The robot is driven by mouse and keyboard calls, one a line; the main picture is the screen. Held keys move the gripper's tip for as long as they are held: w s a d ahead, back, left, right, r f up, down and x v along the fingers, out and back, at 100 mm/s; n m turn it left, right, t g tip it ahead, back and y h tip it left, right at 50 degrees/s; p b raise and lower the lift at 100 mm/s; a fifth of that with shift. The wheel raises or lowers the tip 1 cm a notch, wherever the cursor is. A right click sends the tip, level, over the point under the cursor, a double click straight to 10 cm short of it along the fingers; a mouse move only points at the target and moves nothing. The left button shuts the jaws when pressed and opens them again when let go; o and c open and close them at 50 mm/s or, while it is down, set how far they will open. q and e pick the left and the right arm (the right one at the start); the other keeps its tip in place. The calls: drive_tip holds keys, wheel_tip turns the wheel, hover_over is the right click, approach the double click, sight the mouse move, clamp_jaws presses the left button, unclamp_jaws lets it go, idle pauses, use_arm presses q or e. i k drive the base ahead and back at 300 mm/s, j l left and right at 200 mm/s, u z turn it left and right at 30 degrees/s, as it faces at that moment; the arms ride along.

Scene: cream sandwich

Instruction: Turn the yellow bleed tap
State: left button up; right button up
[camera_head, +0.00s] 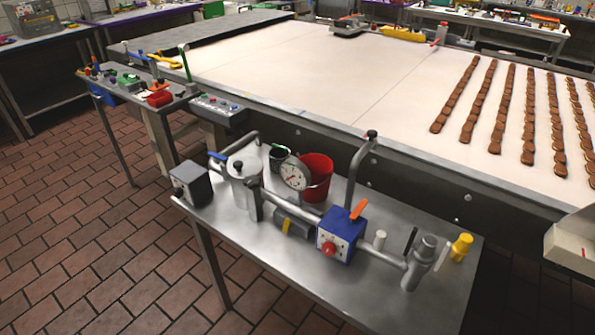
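Two yellow parts show on the metal side table (345,300). A small yellow piece (286,228) sits on the dark grey cylinder (294,220) below the dial gauge (295,174). A larger yellow knob-like piece (461,247) stands at the table's right end, beside the grey upright fitting (420,262). I cannot tell for sure which of them is the bleed tap. Neither of my grippers is in view.
A blue box with a red knob (328,249) and orange lever (358,209), a metal pot (243,178), a red bucket (317,176) and pipes crowd the table. The conveyor (300,60) with rows of biscuits lies behind. The tiled floor (100,240) at left is clear.

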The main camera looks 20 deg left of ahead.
sight(286, 226)
drive_tip(key=i+l+u, duration=0.2)
drive_tip(key=u, duration=0.2)
drive_tip(key=i+l+u, duration=0.25)
drive_tip(key=u, duration=0.2)
drive_tip(key=l, duration=0.1)
